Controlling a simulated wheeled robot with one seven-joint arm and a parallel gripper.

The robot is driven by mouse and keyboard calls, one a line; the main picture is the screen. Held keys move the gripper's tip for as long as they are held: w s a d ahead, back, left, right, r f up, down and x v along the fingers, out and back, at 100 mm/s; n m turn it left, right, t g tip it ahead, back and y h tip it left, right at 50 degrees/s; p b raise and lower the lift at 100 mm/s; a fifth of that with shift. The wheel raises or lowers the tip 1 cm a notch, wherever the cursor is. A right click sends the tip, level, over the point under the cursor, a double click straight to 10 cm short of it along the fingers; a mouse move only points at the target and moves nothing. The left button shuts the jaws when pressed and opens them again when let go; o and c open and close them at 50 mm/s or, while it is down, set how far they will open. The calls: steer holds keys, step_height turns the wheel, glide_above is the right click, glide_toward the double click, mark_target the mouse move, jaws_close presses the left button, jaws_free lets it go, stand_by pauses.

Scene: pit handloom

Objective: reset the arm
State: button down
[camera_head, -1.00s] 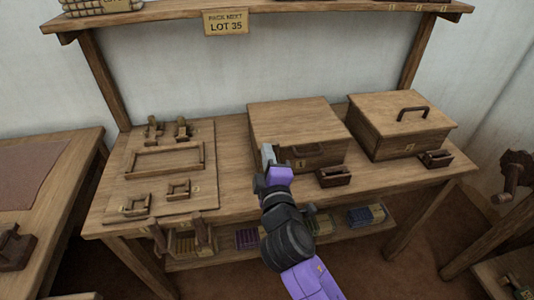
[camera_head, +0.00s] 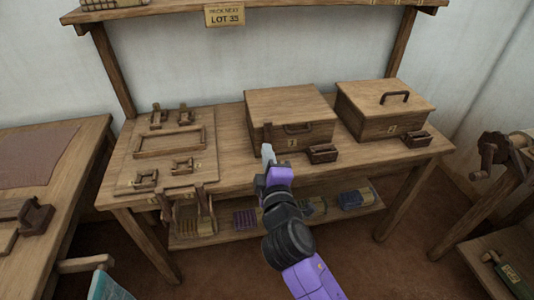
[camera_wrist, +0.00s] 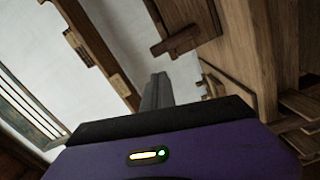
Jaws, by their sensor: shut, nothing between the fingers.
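My arm reaches up from the bottom of the head view. My gripper (camera_head: 268,154) is shut and empty. In that view it overlaps the front edge of the wooden table (camera_head: 232,143), just left of and below the front of a wooden box (camera_head: 290,103). Its shut fingers also show in the wrist view (camera_wrist: 157,92), pointing up beside brown wooden parts and a pale wall. I cannot tell from the views how far the fingertips are from the box or the table.
A second lidded box (camera_head: 385,108) stands to the right. A small wooden holder (camera_head: 322,153) sits before the first box. A board (camera_head: 140,168) with wooden fixtures lies at left. A lower shelf (camera_head: 275,230) holds colored bundles. Open floor lies in front.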

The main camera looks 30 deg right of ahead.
stand_by(0.3)
steer(key=s+a+m+t+y, duration=0.2)
steer(key=s+a+m+y, duration=0.35)
steer(key=s, duration=0.55)
steer(key=s+f+m+g+p, duration=0.2)
steer(key=s+m, duration=0.3)
steer(key=s, duration=2.5)
steer(key=shift+s+a+g+y+p, duration=0.3)
steer(key=shift+a+g+y, duration=0.15)
steer(key=shift+g, duration=0.45)
